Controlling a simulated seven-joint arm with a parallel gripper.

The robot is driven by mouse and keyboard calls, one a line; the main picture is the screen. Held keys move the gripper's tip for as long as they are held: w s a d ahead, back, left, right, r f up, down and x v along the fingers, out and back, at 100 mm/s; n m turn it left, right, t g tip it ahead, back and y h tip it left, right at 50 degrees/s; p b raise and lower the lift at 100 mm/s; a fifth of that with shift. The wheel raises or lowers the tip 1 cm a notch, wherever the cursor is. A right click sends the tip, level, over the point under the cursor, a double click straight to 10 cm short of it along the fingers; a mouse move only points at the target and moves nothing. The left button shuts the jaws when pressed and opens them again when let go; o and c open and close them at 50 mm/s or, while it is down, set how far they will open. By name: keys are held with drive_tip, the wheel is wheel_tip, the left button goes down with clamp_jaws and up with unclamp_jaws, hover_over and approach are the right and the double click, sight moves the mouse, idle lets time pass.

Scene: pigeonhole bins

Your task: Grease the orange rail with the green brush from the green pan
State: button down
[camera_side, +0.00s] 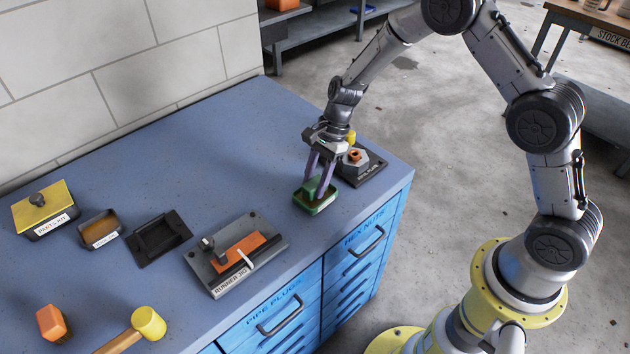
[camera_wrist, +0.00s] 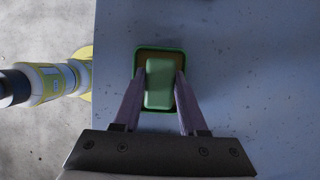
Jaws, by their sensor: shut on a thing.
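My gripper (camera_side: 318,184) points down at the green pan (camera_side: 311,209) near the right end of the blue bench top. In the wrist view, my gripper's purple fingers (camera_wrist: 160,78) are shut on the sides of the green brush (camera_wrist: 158,92). The brush is over the green pan (camera_wrist: 138,59), inside its rim as seen from above. Whether it touches the pan's brownish floor cannot be told. The orange rail (camera_side: 240,253) lies on a dark grey plate (camera_side: 262,229) labelled "RUNNER 3G", left of and nearer than the pan. A pale lever and a dark clamp stand at the rail.
A black plate with a grey hex fixture (camera_side: 358,162) stands close behind the pan. To the left are an empty black tray (camera_side: 158,221), a small box (camera_side: 99,229), a yellow-lidded box (camera_side: 44,206), an orange block (camera_side: 53,322) and a yellow-headed mallet (camera_side: 148,323).

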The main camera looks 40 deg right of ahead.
sight(315, 182)
idle(0.3)
drive_tip(key=shift+r, duration=3.55)
drive_tip(key=shift+w+m+t, duration=0.2)
drive_tip(key=shift+m+t, duration=0.1)
drive_tip(key=shift+m, duration=0.3)
drive_tip(key=s+a+r, duration=0.1)
drive_tip(key=a+r, duration=0.1)
drive_tip(key=a, duration=0.9)
drive_tip(key=s+a+r, duration=0.1)
drive_tip(key=a+r, duration=0.1)
drive_tip(key=a, duration=0.8)
drive_tip(key=shift+n, duration=0.4)
drive_tip(key=shift+w+f, duration=0.15)
drive_tip(key=shift+f, duration=2.85)
